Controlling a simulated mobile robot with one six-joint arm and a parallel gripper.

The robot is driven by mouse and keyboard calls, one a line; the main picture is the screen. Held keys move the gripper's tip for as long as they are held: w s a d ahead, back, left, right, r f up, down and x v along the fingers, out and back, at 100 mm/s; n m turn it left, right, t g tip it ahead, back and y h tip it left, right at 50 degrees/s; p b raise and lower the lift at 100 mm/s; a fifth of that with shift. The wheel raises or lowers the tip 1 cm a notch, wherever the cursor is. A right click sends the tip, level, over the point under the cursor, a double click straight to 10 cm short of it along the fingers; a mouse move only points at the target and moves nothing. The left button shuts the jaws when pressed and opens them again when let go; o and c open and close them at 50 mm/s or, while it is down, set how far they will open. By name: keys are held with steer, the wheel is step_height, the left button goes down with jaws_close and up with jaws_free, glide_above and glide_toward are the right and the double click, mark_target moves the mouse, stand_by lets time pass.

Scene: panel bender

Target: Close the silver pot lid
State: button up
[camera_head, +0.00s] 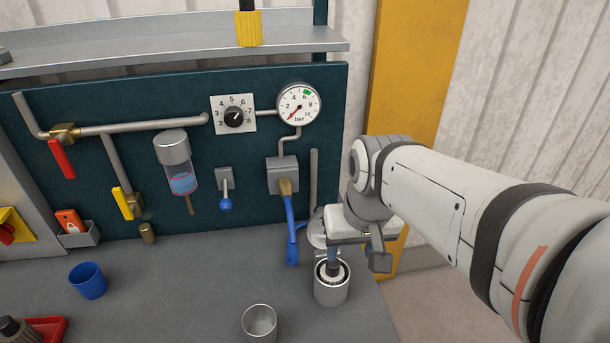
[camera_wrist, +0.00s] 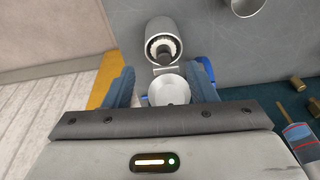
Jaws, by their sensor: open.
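The silver pot (camera_head: 331,290) stands upright near the right end of the bench. It also shows in the wrist view (camera_wrist: 160,28). Its mouth is uncovered, with a pale bristly ring and a dark centre piece inside. The round silver lid (camera_wrist: 170,88) is tipped back on the hinge side of the pot; in the head view it (camera_head: 316,238) is partly hidden by my gripper (camera_head: 350,245). In the wrist view my gripper (camera_wrist: 165,70) is open, its two fingers on either side of the lid, with nothing gripped. Whether a finger touches the lid cannot be told.
A blue hose (camera_head: 291,235) hangs just left of the lid. An empty metal cup (camera_head: 260,322) stands left of the pot in front. A blue cup (camera_head: 88,281) and a red tray (camera_head: 48,328) are farther left. The teal panel (camera_head: 110,200) rises behind.

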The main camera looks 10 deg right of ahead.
steer(key=w+d+f+m+g+y+b, duration=0.1)
steer(key=w+d+g+y+b, duration=0.15)
steer(key=w, duration=0.85)
steer(key=w+d+f+m+g+y+b, duration=0.1)
steer(key=w+f+m+g+y, duration=0.15)
steer(key=w, duration=0.95)
steer(key=shift+n, duration=0.45)
steer(key=x, duration=0.6)
steer(key=shift+s+a+f, duration=0.1)
steer(key=shift+s+a, duration=0.25)
steer(key=shift+c, duration=0.2)
jaws_close()
